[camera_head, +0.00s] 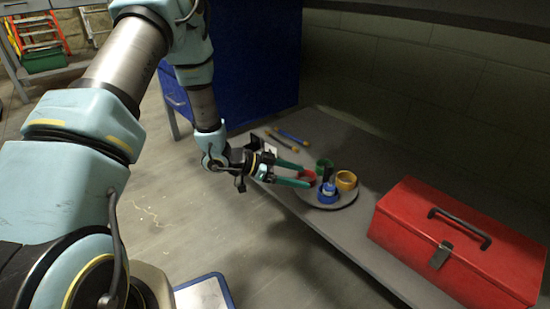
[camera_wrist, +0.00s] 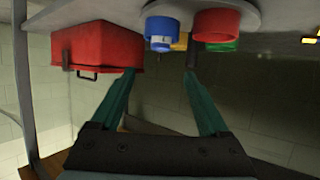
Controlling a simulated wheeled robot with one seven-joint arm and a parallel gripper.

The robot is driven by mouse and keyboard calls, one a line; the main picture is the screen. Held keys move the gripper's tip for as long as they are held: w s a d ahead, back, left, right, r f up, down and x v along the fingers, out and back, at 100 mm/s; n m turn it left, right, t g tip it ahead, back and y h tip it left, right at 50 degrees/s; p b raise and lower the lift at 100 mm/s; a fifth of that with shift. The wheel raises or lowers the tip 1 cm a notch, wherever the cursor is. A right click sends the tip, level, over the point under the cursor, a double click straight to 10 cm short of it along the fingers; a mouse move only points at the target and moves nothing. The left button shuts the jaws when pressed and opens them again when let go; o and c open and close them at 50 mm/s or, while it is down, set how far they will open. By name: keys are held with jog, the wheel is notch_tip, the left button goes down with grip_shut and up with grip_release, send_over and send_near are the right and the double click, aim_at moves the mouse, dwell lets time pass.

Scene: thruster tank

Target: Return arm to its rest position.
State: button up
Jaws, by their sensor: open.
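My arm reaches out over the grey bench in the head view. My gripper (camera_head: 300,176) is open and empty beside the round tray (camera_head: 336,203), with its fingertips close to the red cup (camera_head: 309,174). Whether they touch it cannot be told. The wrist view appears upside down and shows the two green fingers (camera_wrist: 160,74) spread apart with nothing between them. The red cup (camera_wrist: 218,25) and the blue cup (camera_wrist: 161,30) lie above the fingertips in that picture.
Green (camera_head: 324,165) and yellow (camera_head: 346,180) cups also stand on the tray. A red toolbox (camera_head: 440,245) stands right on the bench. Rod-like items (camera_head: 291,137) lie behind the gripper. A blue cabinet (camera_head: 255,65) stands at the back. The floor at left is clear.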

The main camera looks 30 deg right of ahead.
jog(key=w+a+r+n+t+y+p, duration=0.3)
jog(key=w+a+r+n+t+y, duration=0.35)
jog(key=w+a, duration=0.75)
jog(key=s+a+r+n+t+y+p, duration=0.1)
jog(key=a+r+n+y, duration=0.2)
jog(key=a, duration=0.4)
jog(key=s+a+r+n+y+p, duration=0.1)
jog(key=s+a+r+n, duration=0.1)
jog(key=a+r+n, duration=0.45)
jog(key=s+a+r+n+t+y+p, duration=0.1)
jog(key=a+r+y, duration=0.15)
jog(key=a, duration=0.55)
jog(key=s+a+r+n+g, duration=0.2)
jog(key=s+a+r+n, duration=0.15)
jog(key=s, duration=0.45)
notch_tip(320, 180, up, 38)
jog(key=s+p, duration=0.1)
jog(key=p, duration=3.7)
jog(key=shift+s+a+f+p, duration=0.15)
jog(key=shift+a+p, duration=0.15)
jog(key=shift+a, duration=0.05)
